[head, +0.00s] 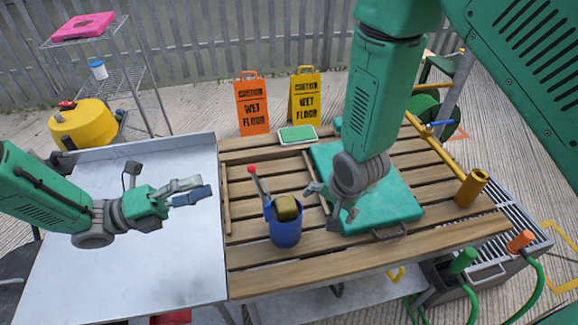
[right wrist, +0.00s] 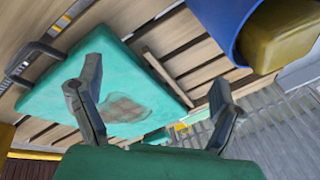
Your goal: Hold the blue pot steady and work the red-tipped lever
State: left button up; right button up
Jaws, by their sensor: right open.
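The blue pot (head: 285,232) stands upright on the slatted wooden table, with an olive-yellow block (head: 287,208) in its mouth. The red-tipped lever (head: 251,170) rises from the pot's far left side and leans left. My right gripper (head: 331,203) is open and empty, just right of the pot and apart from it. In the right wrist view the pot (right wrist: 228,28) is at the upper right, outside the open fingers (right wrist: 156,70); the lever does not show there. My left gripper (head: 190,191) is over the grey table, left of the pot; its finger gap is unclear.
A green case (head: 395,212) lies right of the pot, under my right arm. A white-and-green tray (head: 297,135) and two wet-floor signs (head: 252,105) are behind. A yellow post (head: 471,187) stands at the right.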

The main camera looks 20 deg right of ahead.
jog(key=w+a+r+m+g, duration=0.1)
jog(key=w+a+r+m, duration=0.1)
jog(key=w+a+r, duration=0.15)
jog(key=m+g, duration=0.2)
jog(key=g, duration=0.1)
send_near(288, 202)
jog(key=shift+s, duration=0.15)
jog(key=f, duration=0.4)
jog(key=d+f, duration=0.1)
jog(key=f, duration=0.5)
jog(key=a+f, duration=0.1)
jog(key=f, duration=0.1)
jog(key=shift+f, duration=0.5)
jog(key=shift+d, duration=0.25)
